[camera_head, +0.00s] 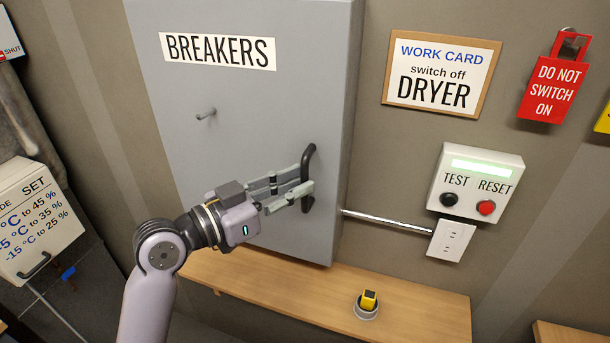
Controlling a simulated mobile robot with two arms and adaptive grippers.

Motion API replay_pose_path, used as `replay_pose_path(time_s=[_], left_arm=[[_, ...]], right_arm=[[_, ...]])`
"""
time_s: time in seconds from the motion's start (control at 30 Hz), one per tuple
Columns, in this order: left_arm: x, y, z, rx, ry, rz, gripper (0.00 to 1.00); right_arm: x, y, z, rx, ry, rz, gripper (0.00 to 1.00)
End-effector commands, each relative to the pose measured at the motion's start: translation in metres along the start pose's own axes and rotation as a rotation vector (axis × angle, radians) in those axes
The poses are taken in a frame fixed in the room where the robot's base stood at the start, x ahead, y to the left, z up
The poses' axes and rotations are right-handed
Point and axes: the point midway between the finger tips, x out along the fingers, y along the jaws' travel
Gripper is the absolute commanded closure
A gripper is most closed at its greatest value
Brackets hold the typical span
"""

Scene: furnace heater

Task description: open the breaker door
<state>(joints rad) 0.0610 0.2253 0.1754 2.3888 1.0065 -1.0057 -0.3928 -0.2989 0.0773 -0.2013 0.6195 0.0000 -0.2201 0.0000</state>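The grey breaker door (215,115) fills the front of the cabinet in the middle left and looks shut. The dark curved door handle (308,165) stands near the door's right edge. My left gripper (304,188) reaches in from the lower left with its fingers apart, its fingertips at the lower part of the handle. I cannot tell whether the fingers touch the handle. My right gripper is not in view.
A wooden shelf (420,305) runs below the cabinet, with a yellow object (369,299) in a small round holder. To the right are a test/reset box (475,186), an outlet (450,241), a work card (441,73) and a red tag (553,88). A settings box (35,215) is at left.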

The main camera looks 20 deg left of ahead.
Motion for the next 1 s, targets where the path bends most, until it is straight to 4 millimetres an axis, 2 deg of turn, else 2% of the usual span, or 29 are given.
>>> replay_pose_path(time_s=[0.03, 0.2, 0.53, 0.83, 1.0], left_arm=[[0.008, -0.001, -0.004, -0.005, 0.003, 0.000, 0.80], [0.022, -0.001, -0.001, -0.003, 0.001, 0.000, 0.80], [0.026, -0.001, 0.000, 0.001, 0.001, -0.001, 0.80], [0.026, 0.000, 0.001, 0.001, 0.000, 0.000, 0.99], [0.026, 0.000, 0.001, 0.000, 0.000, 0.000, 1.00]], right_arm=[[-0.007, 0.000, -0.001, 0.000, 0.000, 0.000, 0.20], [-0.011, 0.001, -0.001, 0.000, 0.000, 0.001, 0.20], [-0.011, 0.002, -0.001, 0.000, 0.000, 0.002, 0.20], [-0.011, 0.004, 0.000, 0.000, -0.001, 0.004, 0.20], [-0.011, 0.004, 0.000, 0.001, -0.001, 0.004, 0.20]])
